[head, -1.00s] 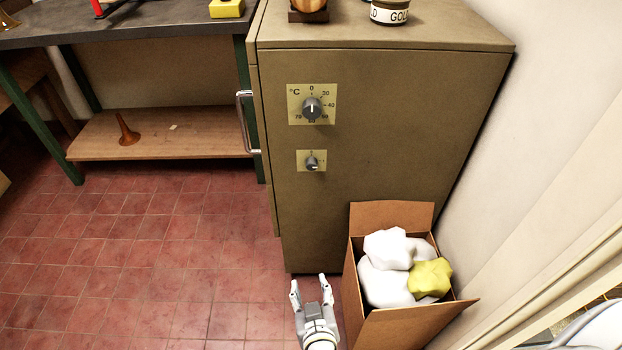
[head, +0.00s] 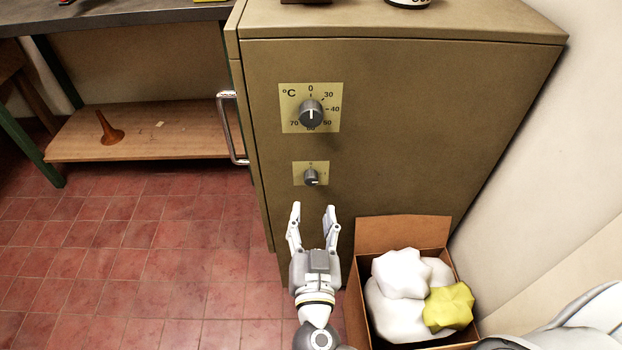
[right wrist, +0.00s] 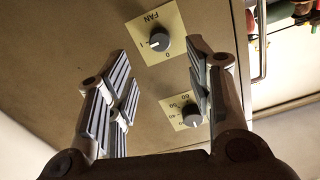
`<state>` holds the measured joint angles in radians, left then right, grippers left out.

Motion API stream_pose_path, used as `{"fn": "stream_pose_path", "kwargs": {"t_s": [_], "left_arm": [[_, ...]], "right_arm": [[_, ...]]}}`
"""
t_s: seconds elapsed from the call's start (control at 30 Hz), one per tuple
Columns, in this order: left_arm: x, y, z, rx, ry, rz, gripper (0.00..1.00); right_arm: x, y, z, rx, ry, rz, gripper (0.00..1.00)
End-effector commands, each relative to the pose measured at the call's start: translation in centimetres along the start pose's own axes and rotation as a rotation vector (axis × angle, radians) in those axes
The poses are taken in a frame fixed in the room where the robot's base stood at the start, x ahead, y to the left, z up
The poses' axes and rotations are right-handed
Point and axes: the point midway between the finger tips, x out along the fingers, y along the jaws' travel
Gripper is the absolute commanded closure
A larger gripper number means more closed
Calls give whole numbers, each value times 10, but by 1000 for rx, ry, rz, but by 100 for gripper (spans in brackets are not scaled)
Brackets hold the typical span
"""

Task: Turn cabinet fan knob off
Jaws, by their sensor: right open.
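The small grey fan knob (head: 312,177) sits on a yellow plate on the olive cabinet (head: 400,150), below the larger temperature knob (head: 311,113). In the right wrist view the fan knob (right wrist: 159,43) is on a plate marked FAN, with its white pointer line toward the I mark. My right gripper (head: 314,208) is open and empty, just below the fan knob in the head view. In the right wrist view the fan knob shows between its spread fingers (right wrist: 160,68), apart from both. My left gripper is not in view.
An open cardboard box (head: 403,233) with white and yellow crumpled pieces stands right of my right gripper. A metal handle (head: 232,127) runs along the cabinet's left side. A wooden shelf (head: 180,134) lies left of the cabinet. The red tiled floor at left is clear.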

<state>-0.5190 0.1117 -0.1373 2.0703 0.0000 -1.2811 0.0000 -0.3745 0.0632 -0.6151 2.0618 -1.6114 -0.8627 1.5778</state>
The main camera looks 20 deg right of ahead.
Motion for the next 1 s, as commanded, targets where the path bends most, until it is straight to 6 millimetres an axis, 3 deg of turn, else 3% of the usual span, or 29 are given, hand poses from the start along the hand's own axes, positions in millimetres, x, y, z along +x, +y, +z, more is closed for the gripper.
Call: {"fn": "stream_pose_path", "kwargs": {"t_s": [0.2,0.43,0.87,1.0], "left_arm": [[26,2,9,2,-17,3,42],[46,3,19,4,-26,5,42],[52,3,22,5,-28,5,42],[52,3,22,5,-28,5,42]], "right_arm": [[44,-1,-4,-2,4,1,52],[78,0,-2,-3,2,0,52],[89,0,0,-2,0,1,52],[89,0,0,-2,-1,1,69]]}}
